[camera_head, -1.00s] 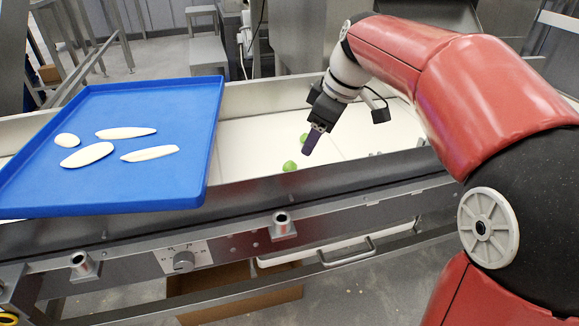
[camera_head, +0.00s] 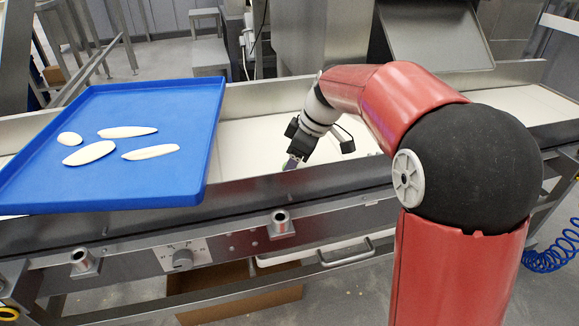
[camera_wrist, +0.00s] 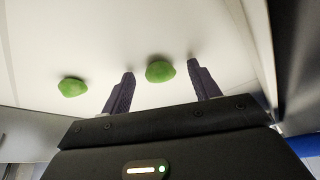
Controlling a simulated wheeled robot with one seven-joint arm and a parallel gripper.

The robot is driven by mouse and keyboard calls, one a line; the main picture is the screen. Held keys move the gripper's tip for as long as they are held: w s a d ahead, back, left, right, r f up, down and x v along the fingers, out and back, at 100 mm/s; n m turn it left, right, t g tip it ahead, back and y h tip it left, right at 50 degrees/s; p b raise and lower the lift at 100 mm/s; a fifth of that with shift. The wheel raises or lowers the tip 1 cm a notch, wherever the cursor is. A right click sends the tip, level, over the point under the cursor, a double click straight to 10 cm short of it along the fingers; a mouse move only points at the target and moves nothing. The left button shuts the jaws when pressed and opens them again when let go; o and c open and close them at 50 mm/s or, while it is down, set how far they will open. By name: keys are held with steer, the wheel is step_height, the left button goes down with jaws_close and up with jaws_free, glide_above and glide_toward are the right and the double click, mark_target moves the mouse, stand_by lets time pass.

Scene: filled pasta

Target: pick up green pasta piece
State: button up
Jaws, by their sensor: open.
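In the wrist view, a green pasta piece (camera_wrist: 160,71) lies on the white conveyor surface, between and slightly beyond the tips of my open gripper (camera_wrist: 161,66). A second green pasta piece (camera_wrist: 72,87) lies to the left, outside the left finger. The jaws hold nothing. In the head view, my gripper (camera_head: 291,163) points down low over the conveyor, near its front rail. Both green pieces are hidden from the head view behind the gripper and rail.
A blue tray (camera_head: 60,180) with several pale flat pasta pieces (camera_head: 90,153) sits left of my gripper over the conveyor (camera_head: 240,150). A metal front rail (camera_head: 340,182) borders the belt close to my gripper.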

steer(key=c, duration=1.1)
